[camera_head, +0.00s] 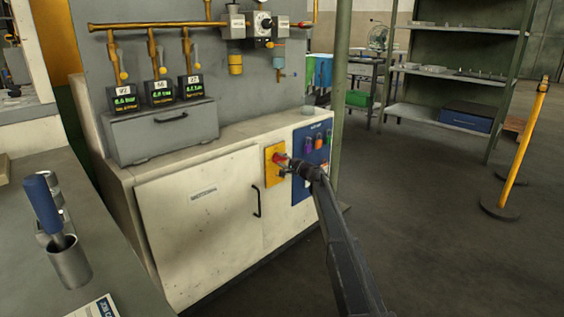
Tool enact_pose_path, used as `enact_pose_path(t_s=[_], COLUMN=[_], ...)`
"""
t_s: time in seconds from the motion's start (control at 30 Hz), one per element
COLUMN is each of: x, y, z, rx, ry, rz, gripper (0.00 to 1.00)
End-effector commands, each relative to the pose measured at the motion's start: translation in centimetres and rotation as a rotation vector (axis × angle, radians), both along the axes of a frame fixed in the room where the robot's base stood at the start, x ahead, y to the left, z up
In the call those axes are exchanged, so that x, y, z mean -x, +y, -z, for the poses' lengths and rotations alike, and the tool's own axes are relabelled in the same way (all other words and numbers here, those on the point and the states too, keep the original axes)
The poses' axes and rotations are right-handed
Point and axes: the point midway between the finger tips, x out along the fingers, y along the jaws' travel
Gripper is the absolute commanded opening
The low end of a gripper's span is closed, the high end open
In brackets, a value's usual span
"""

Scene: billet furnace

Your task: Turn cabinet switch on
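The cabinet switch is a red knob (280,158) on a yellow plate (272,179), on the front of the cream cabinet (187,235) near its right end. My arm reaches up from the bottom of the view. My gripper (287,163) is right at the red knob, in front of the yellow plate, and partly covers the knob. It is small and dark here, so I cannot tell whether its fingers are open, shut on the knob, or only touching it. The knob's turned position cannot be read.
A blue board (302,190) with several coloured padlocks is just right of the switch. A black door handle (257,200) is to its left. A grey bench (88,238) with a metal cup (70,264) stands at left. A yellow post (521,150) and shelves are at right. Floor between is clear.

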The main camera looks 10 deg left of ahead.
Motion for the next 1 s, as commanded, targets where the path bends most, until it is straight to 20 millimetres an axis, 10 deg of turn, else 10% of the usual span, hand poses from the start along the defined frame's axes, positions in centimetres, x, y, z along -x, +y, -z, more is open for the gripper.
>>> enact_pose_path(t_s=[0.17,1.0], x=[0.01,-0.04], y=[0.02,0.18], z=[0.0,-0.01], rx=[0.0,-0.155], ry=[0.0,0.199], rz=[0.0,-0.001], gripper=[0.0,0.0])
